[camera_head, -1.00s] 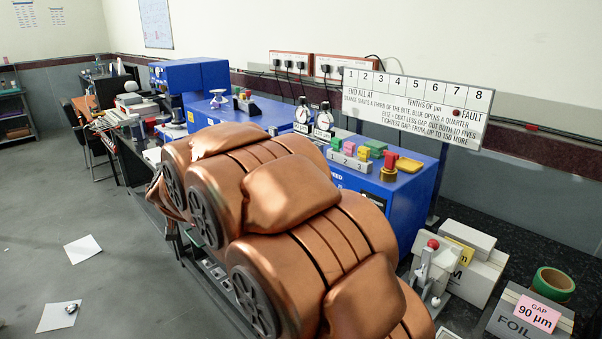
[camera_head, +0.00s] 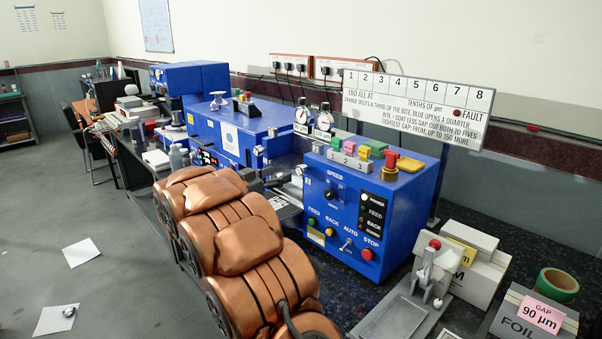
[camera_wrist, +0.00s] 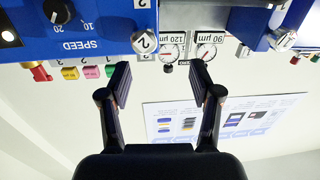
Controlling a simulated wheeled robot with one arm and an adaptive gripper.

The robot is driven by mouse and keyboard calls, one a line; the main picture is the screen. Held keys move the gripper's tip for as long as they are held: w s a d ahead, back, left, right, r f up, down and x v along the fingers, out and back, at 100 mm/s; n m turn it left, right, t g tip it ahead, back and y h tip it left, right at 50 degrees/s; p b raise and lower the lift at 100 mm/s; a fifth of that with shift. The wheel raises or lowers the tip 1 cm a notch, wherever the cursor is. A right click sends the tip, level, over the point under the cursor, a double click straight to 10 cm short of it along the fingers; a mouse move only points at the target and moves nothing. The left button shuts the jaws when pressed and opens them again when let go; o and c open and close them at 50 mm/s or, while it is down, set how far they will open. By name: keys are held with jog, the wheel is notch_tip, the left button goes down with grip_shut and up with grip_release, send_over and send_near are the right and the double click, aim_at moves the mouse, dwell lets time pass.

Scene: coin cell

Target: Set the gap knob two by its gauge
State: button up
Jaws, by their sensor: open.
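In the wrist view, which is upside down, my gripper (camera_wrist: 160,75) is open and empty, its two dark fingers spread. A silver faceted knob marked 2 (camera_wrist: 144,42) is ahead, slightly left of the middle between the fingers and apart from them. A second silver knob (camera_wrist: 282,40) is at the right. Between the knobs hang two round dial gauges, one tagged 120 µm (camera_wrist: 172,52) and one tagged 90 µm (camera_wrist: 207,50); their needle readings are too small to tell. In the head view the two gauges (camera_head: 302,116) (camera_head: 324,121) stand upright behind the blue machine, and a silver knob (camera_head: 299,170) shows at its left edge.
The blue control box (camera_head: 350,215) carries a speed dial, buttons and a red knob on top. A board numbered 1 to 8 (camera_head: 418,103) stands behind it. A lever press (camera_head: 428,275) and a foil box with a pink 90 µm gap card (camera_head: 541,315) are at right.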

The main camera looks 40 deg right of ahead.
aim_at(299, 172)
jog(key=shift+m+g, duration=0.3)
jog(key=shift+g, duration=0.4)
jog(key=shift+s+d+f+p, duration=0.1)
jog(key=shift+s+d+p, duration=0.15)
jog(key=shift+d, duration=1.15)
jog(key=shift+s+d+f+p, duration=0.2)
jog(key=shift+s+d, duration=0.1)
jog(key=shift+d, duration=1.05)
jog(key=shift+s+d+f+p, duration=0.1)
jog(key=shift+s+d+p, duration=0.15)
jog(key=shift+d, duration=1.15)
jog(key=shift+c, duration=0.3)
jog(key=c, duration=1.1)
jog(key=shift+b, duration=0.35)
